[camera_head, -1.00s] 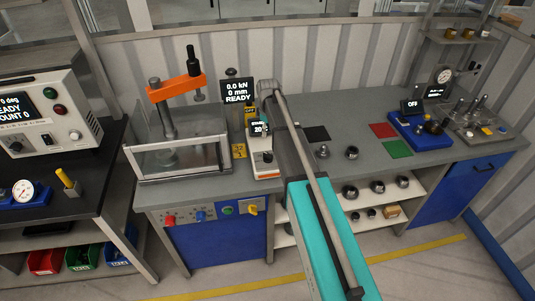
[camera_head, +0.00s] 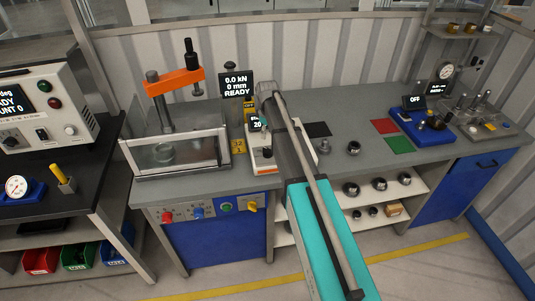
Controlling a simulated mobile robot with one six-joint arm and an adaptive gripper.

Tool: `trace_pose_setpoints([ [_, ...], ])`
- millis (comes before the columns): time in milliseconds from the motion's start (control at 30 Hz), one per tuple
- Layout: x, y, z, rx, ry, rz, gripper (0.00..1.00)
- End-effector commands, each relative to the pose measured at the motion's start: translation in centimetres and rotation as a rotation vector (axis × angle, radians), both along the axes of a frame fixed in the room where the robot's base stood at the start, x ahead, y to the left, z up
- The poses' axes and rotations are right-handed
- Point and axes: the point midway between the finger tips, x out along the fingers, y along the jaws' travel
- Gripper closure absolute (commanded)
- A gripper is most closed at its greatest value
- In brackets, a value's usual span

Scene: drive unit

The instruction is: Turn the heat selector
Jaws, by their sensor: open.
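The small white heater unit (camera_head: 262,166) stands on the grey bench between the press and my forearm. Its dark display (camera_head: 256,124) reads about 20, partly covered. A small dark knob (camera_head: 267,153) on its front face looks like the heat selector; its setting is too small to read. My arm reaches across the bench in front of the unit's right side. The fingertips and any contact with the knob cannot be made out.
A press (camera_head: 174,82) with a clear guard stands left of the heater, its readout (camera_head: 236,85) behind. Loose rings (camera_head: 353,148), red and green mats (camera_head: 398,145) and a blue fixture (camera_head: 425,130) lie to the right. A black bench (camera_head: 85,190) is at far left.

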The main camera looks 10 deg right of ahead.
Motion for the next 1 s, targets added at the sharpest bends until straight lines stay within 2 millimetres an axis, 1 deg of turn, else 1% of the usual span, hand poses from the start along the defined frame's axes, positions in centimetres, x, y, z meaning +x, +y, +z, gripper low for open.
trace_pose_setpoints([
  [33, 0.0, 0.0, -0.8, 0.000, 0.000, 0.000, 0.43],
  [1000, 0.0, 0.0, -8.1, 0.000, 0.000, 0.000, 0.43],
])
